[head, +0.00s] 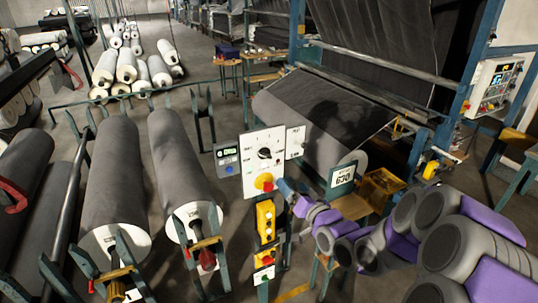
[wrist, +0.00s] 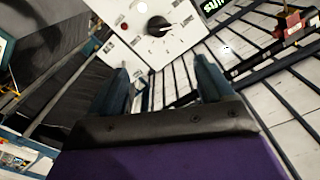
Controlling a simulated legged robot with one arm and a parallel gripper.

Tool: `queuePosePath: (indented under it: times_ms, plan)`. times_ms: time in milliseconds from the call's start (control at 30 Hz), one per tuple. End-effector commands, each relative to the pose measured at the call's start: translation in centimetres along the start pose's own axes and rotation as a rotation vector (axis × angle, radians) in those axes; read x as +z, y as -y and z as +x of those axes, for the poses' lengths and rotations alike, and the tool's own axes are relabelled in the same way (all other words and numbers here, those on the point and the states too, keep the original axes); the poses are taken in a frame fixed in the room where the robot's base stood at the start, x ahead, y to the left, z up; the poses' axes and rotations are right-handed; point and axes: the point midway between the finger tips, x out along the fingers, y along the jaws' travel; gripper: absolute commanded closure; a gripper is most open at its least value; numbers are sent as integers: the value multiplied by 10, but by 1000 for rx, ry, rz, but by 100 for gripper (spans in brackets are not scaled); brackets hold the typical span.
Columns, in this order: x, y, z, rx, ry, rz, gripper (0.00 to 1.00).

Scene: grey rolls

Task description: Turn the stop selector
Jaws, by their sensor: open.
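A white control panel (head: 263,142) stands upright on a post near the middle of the head view. It carries a black rotary knob (head: 265,153) with dial marks around it and a red knob on a yellow base (head: 264,183) lower down. I cannot read which one is labelled as the stop selector. In the wrist view the black knob (wrist: 158,26) is beyond my fingertips, its pointer towards the upper right. My gripper (wrist: 163,78) is open and empty, its two fingers apart and not touching the panel.
A yellow button box (head: 265,220) hangs below the panel, and a small display unit (head: 228,157) is at its left. A sign reading 630 (head: 343,176) stands to the right. Large grey rolls (head: 112,190) lie on stands at left. A machine with dark fabric (head: 325,115) is behind.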

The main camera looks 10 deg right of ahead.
Motion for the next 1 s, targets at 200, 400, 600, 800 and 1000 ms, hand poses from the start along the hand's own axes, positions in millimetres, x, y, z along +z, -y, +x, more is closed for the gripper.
queuePosePath:
  times_ms: [200,400,600,800,1000]
  plan:
    - [1,1,31,-1,2,-1,19]
    - [0,1,67,-1,1,-4,19]
    - [0,2,101,-1,1,-5,19]
    - [-1,1,132,0,-2,-5,19]
    - [1,0,155,2,1,-5,19]
